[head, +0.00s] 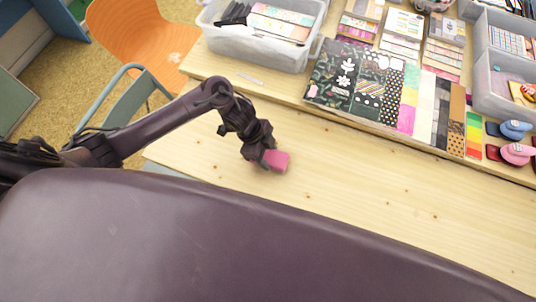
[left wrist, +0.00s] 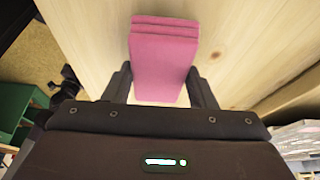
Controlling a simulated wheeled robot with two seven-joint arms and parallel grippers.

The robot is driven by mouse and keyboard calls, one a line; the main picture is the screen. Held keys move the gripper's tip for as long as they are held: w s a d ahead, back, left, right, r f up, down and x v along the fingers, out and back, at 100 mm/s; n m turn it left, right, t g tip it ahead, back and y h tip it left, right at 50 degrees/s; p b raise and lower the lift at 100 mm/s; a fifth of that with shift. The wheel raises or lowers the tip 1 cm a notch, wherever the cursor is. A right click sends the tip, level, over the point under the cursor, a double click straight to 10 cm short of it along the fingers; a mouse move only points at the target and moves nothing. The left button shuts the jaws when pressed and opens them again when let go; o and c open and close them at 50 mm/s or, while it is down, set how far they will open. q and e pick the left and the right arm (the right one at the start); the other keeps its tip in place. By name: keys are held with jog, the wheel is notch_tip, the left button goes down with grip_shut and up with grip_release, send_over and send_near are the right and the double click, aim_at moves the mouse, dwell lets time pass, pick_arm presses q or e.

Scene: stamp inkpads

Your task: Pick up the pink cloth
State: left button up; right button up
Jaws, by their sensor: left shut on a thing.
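The pink cloth (head: 277,160) is a small folded block near the left part of the wooden table (head: 370,190). My left gripper (head: 266,160) is shut on it. In the left wrist view the cloth (left wrist: 162,62) lies between the two fingers (left wrist: 160,88), its folded layers showing at the far end. Bare table wood shows beyond it. I cannot tell whether the cloth touches the table or is held just above it. My right gripper is not in view.
Behind are a clear bin (head: 258,45) of pads, a row of patterned sheets (head: 375,90), and pink (head: 517,153) and blue (head: 514,130) stamps at the right. An orange chair (head: 140,40) stands at the left. The table's front middle is clear.

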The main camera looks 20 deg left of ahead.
aim_at(268, 155)
pick_arm(q)
notch_tip(268, 155, up, 18)
jog(key=p, duration=0.2)
jog(key=shift+r+p, duration=0.2)
jog(key=shift+p, duration=0.15)
